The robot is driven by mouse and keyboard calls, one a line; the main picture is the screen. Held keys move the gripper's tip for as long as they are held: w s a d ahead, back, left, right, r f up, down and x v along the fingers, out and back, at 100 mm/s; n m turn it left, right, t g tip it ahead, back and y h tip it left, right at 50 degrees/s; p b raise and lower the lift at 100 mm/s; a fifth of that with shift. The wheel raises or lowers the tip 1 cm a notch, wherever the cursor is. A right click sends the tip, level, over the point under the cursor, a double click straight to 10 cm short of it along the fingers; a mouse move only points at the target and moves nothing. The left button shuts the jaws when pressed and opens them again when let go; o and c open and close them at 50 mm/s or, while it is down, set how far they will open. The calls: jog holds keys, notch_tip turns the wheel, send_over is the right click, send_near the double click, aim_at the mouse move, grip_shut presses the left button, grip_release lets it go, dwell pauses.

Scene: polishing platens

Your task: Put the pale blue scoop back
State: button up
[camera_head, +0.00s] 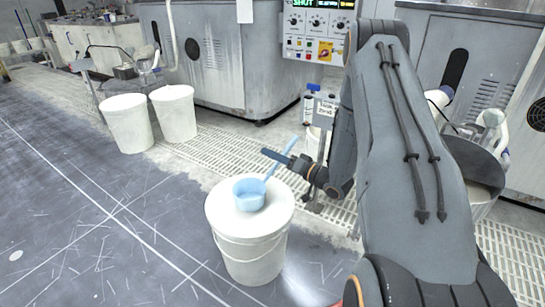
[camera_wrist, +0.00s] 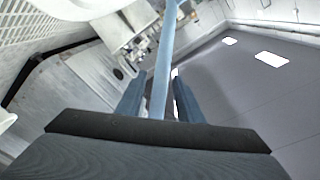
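The pale blue scoop (camera_head: 249,196) has its cup on the white lid of a bucket (camera_head: 222,214), apparently resting there. Its long handle slants up and right. My gripper (camera_head: 272,156) reaches in from the right at the handle's upper part. In the wrist view the handle (camera_wrist: 162,70) runs between the two fingers of my gripper (camera_wrist: 160,95). The fingers stand apart, with a narrow gap showing beside the handle, so they look open around it. The scoop's cup is out of the wrist view.
A small sign (camera_head: 326,108) stands behind my gripper, its text too small to read, near blue-capped bottles (camera_head: 309,103). Two white buckets (camera_head: 126,124) (camera_head: 174,113) stand at the left by a grey machine (camera_head: 207,62). Pale grating crosses the floor; the dark floor at left is clear.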

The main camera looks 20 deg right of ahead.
jog(key=p+v, duration=0.2)
jog(key=v, duration=1)
jog(key=shift+p, duration=0.35)
